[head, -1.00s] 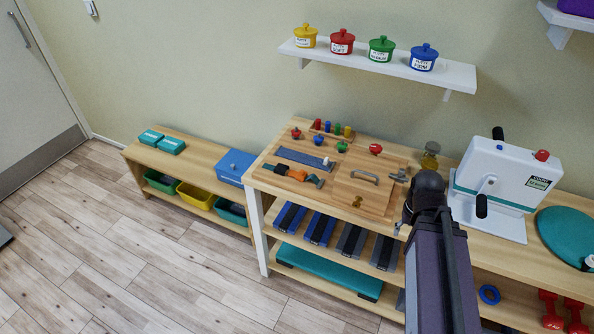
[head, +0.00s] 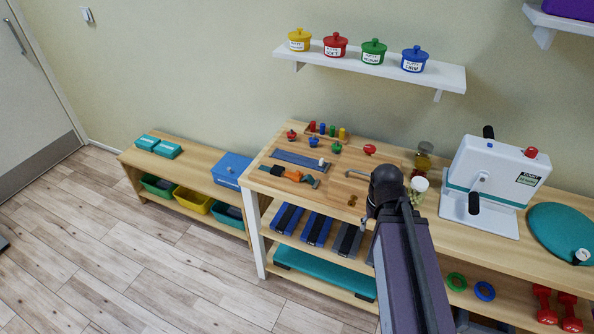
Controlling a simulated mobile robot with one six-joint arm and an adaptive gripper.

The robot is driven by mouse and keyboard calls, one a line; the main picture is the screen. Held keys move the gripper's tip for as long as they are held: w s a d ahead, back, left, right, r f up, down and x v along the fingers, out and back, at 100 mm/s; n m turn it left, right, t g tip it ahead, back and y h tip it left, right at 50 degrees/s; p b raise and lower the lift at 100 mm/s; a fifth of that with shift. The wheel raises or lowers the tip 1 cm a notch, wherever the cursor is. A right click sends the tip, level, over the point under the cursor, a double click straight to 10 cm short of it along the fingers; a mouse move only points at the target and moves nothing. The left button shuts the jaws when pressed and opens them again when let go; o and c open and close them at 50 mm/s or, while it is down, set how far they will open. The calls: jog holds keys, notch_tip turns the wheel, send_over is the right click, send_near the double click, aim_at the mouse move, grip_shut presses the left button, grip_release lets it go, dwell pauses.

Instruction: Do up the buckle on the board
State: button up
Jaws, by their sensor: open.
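The wooden board (head: 336,196) lies on the top of the light wood bench, left of my arm.
The board also carries a blue-grey strip (head: 300,158), coloured knobs, pegs and a metal handle. Jars (head: 423,157) and a white crank machine (head: 494,187) stand right of my arm. A wall shelf (head: 371,68) with several lidded pots hangs above. Open floor lies at left.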

jog(key=w+a+r+m+p, duration=0.1)
jog(key=w+a+r+p, duration=0.2)
jog(key=w+a, duration=0.3)
jog(key=w+a+r+m+p, duration=0.1)
jog(key=w+a+r+p, duration=0.15)
jog(key=w, duration=0.65)
notch_tip(320, 180, up, 4)
jog(key=m+p, duration=0.2)
jog(key=p, duration=0.2)
send_over(298, 171)
jog(key=shift+f, duration=0.1)
jog(key=shift+f, duration=0.1)
notch_tip(298, 171, down, 14)
jog(key=b, duration=1.4)
jog(key=shift+r, duration=0.25)
grip_shut()
